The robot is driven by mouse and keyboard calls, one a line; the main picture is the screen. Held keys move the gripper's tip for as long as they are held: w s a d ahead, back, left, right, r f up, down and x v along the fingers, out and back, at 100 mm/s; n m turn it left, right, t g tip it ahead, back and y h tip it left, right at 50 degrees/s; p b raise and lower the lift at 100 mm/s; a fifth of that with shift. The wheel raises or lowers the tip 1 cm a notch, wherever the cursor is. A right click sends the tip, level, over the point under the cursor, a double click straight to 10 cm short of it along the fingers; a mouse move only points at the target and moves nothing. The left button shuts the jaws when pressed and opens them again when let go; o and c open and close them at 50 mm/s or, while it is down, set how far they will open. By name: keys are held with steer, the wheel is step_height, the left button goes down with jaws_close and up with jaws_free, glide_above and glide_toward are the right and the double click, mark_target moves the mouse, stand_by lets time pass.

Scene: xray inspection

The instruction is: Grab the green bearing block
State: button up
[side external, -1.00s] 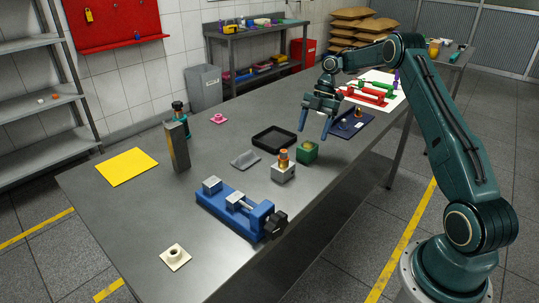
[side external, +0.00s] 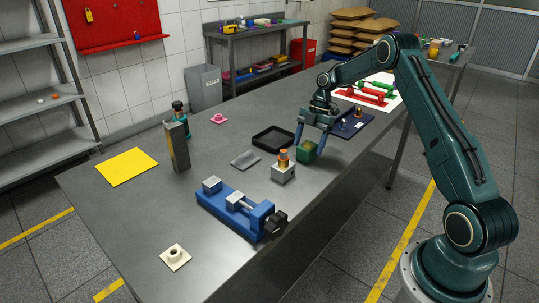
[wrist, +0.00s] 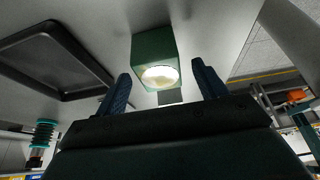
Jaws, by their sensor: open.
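The green bearing block (side external: 308,155) stands on the grey table near its right edge. It is a green cube with a pale round bore, which shows in the wrist view (wrist: 157,62). My gripper (side external: 311,147) is lowered at the block, with its blue fingers open. In the wrist view the block is between and just beyond the two fingertips (wrist: 160,82), with a visible gap on each side. In the side view the fingers partly cover the block. I cannot tell whether either finger touches it.
A grey block with an orange-topped part (side external: 283,171) stands close to the left of the green block. A black tray (side external: 273,138) lies behind it. A dark blue tray (side external: 352,124) is to the right. A blue vise (side external: 236,208) is at the front.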

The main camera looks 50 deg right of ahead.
mark_target(309, 145)
stand_by(0.3)
steer(key=c, duration=1.4)
steer(key=shift+o, duration=0.2)
steer(key=shift+r, duration=0.1)
steer(key=shift+r, duration=0.1)
step_height(309, 145, up, 10)
